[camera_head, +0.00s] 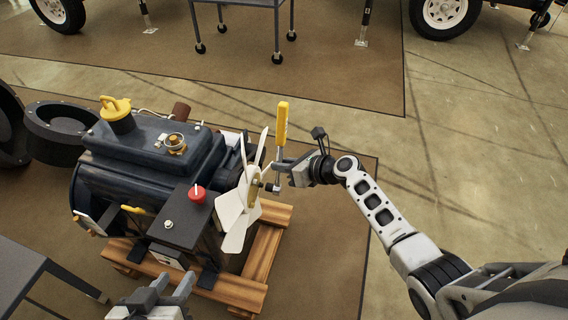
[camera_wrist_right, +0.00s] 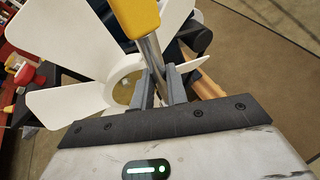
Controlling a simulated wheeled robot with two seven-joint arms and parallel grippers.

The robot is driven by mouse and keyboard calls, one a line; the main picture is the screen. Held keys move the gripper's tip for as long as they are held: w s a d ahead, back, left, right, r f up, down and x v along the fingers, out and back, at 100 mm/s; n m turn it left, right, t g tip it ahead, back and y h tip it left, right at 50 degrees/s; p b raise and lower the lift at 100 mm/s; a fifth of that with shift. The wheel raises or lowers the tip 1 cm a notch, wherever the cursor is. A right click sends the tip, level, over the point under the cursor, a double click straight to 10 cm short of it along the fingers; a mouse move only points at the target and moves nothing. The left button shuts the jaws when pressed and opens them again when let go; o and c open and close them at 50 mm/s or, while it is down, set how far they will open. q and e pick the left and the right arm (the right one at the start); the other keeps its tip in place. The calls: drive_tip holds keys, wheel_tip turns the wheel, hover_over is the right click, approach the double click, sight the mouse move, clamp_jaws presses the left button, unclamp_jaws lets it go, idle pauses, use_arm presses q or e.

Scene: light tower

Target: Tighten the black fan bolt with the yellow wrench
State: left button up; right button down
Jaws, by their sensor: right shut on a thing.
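The yellow wrench (camera_head: 282,122) stands nearly upright, handle up, just right of the white fan (camera_head: 236,208) on the engine. My right gripper (camera_head: 283,166) is shut on its metal shaft. In the right wrist view the yellow handle (camera_wrist_right: 136,14) is at the top, and the shaft runs down between the fingers (camera_wrist_right: 163,85). The wrench's lower end is near the fan hub; I cannot tell whether it touches. The black fan bolt cannot be made out clearly. My left gripper (camera_head: 172,284) is open and empty at the bottom, in front of the engine.
The dark engine (camera_head: 140,150) stands on a wooden pallet (camera_head: 266,245), with a yellow cap (camera_head: 116,108) and a red knob (camera_head: 197,194) on it. Tires (camera_head: 60,132) lie at left, beside a grey table (camera_head: 22,268). The floor at right is clear.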

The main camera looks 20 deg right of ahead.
drive_tip(key=shift+w+a+r, duration=0.15)
drive_tip(key=shift+w+a, duration=0.4)
drive_tip(key=shift+a, duration=0.15)
idle(0.4)
drive_tip(key=shift+w+d+p, duration=0.15)
drive_tip(key=shift+w+p, duration=0.15)
drive_tip(key=shift+p, duration=0.15)
drive_tip(key=shift+w+m+g, duration=0.2)
drive_tip(key=shift+m+g, duration=0.2)
drive_tip(key=shift+w+d+f+m+g+y, duration=0.25)
drive_tip(key=shift+w+m+g+y, duration=0.15)
drive_tip(key=shift+w, duration=0.05)
drive_tip(key=shift+w+d+f+b, duration=0.1)
drive_tip(key=shift+w+b, duration=0.2)
drive_tip(key=shift+w, duration=0.05)
drive_tip(key=s+d+p, duration=0.3)
drive_tip(key=d, duration=0.1)
drive_tip(key=shift+s+d, duration=0.35)
drive_tip(key=shift+d, duration=0.05)
idle(0.8)
